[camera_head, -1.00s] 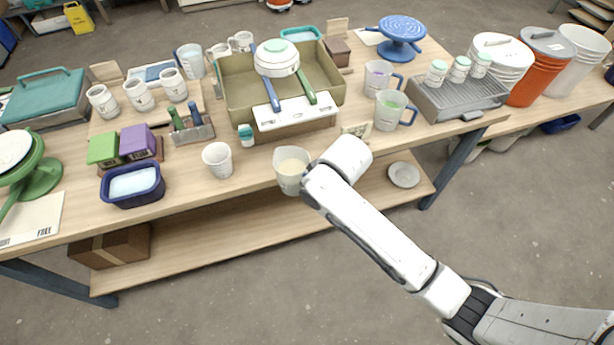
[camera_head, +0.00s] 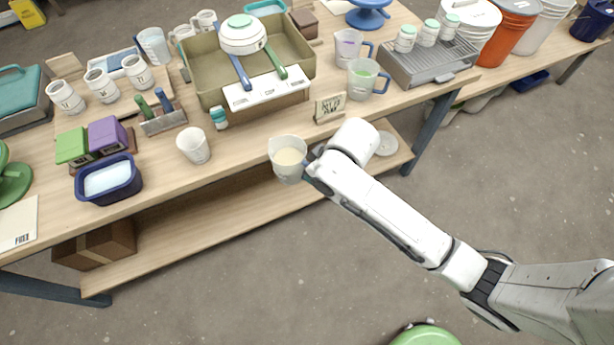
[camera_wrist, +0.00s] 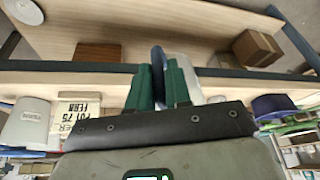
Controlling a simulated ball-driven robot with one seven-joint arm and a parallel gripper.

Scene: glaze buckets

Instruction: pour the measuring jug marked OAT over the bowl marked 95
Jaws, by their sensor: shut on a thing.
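The measuring jug (camera_head: 287,160), clear-white with cream-coloured contents, hangs just off the front edge of the table, about upright. My gripper (camera_head: 311,173) is shut on its dark handle from the right. In the wrist view my gripper's green fingers (camera_wrist: 161,84) clamp the dark handle, with the pale jug (camera_wrist: 186,72) behind them. No OAT mark can be read on the jug. I cannot make out a bowl marked 95 in either view.
A white cup (camera_head: 194,146) and a blue tub (camera_head: 108,183) stand near the table's front edge. A small sign (camera_head: 330,107) stands near the edge behind the jug. A green round thing (camera_head: 425,336) is cut off at the bottom. Open floor lies in front.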

